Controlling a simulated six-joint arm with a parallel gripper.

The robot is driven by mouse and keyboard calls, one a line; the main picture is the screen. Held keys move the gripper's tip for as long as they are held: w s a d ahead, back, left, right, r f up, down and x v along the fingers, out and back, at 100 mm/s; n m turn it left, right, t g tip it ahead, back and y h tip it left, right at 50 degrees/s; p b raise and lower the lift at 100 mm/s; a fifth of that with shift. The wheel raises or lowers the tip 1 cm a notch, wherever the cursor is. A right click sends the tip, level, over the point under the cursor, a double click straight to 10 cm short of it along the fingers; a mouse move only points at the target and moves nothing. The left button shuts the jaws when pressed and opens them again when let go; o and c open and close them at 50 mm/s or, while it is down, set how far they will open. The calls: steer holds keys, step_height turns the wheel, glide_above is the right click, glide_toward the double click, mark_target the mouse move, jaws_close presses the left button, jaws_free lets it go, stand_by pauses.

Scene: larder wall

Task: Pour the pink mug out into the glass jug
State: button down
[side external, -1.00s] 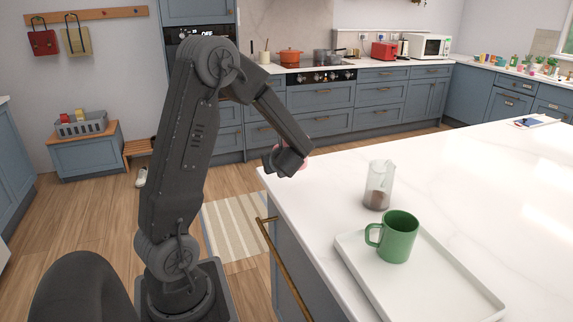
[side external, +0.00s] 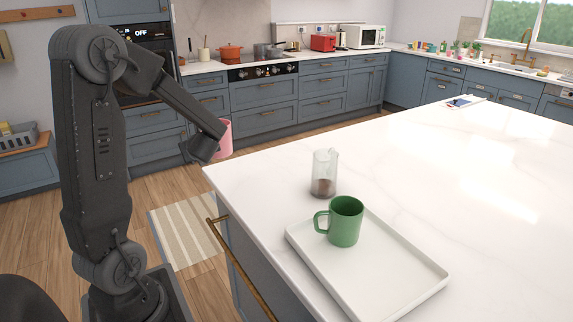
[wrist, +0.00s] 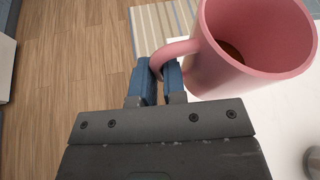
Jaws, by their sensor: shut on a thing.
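The pink mug (wrist: 200,78) is large in the wrist view, with a little brown liquid low inside it. My gripper (wrist: 160,75) is shut on its handle with blue fingers. In the side view the pink mug (side external: 225,138) shows partly behind my gripper (side external: 205,148), held beyond the near left edge of the white counter, level or nearly so. The glass jug (side external: 324,175) stands upright on the counter to the right, with something brown in its bottom. The mug is apart from the jug.
A green mug (side external: 345,222) stands on a white tray (side external: 420,277) just in front of the jug. The counter (side external: 420,165) behind and right of the jug is clear. A brass rail (side external: 240,270) runs along the counter's side.

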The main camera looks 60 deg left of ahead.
mark_target(229, 140)
steer(key=w+m+t, duration=0.1)
steer(key=w, duration=0.2)
steer(key=w+m+t+h, duration=0.1)
steer(key=w+m+t, duration=0.1)
steer(key=w, duration=0.1)
steer(key=w+f+m+t, duration=0.1)
steer(key=w, duration=0.3)
steer(key=shift+w+t+h, duration=0.1)
steer(key=shift+t+h, duration=0.3)
steer(key=w+d+f+m+t+h, duration=0.3)
steer(key=w+m+t, duration=0.1)
steer(key=w, duration=0.6)
steer(key=shift+d+m+h, duration=0.2)
steer(key=shift+m+h, duration=0.2)
